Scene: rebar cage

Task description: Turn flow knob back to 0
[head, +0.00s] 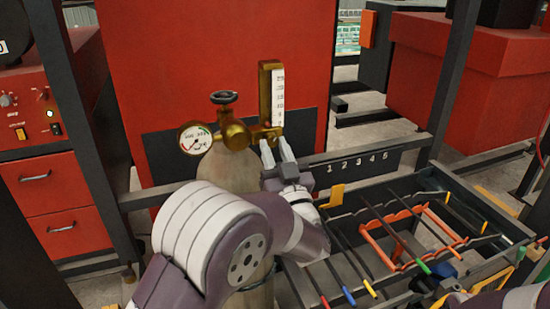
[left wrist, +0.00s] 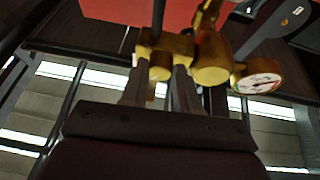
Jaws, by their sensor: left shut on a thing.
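The brass flowmeter (head: 266,95) with its white scale tube (head: 278,95) stands upright beside the brass regulator (head: 236,136) on the gas cylinder (head: 228,170). My left gripper (head: 278,152) reaches up to the foot of the flowmeter. In the left wrist view, its two fingers (left wrist: 160,85) are shut on the brass flow knob (left wrist: 160,60), one on each side. The fingers hide much of the knob, and its setting cannot be read. Part of my right arm shows at the bottom right; its finger opening cannot be made out.
A round pressure gauge (head: 195,138) and a dark handwheel (head: 224,97) sit left of the flowmeter. A rail marked 1 to 5 (head: 358,163) and a tray of coloured rods (head: 455,185) lie to the right. A red cabinet (head: 165,60) stands behind.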

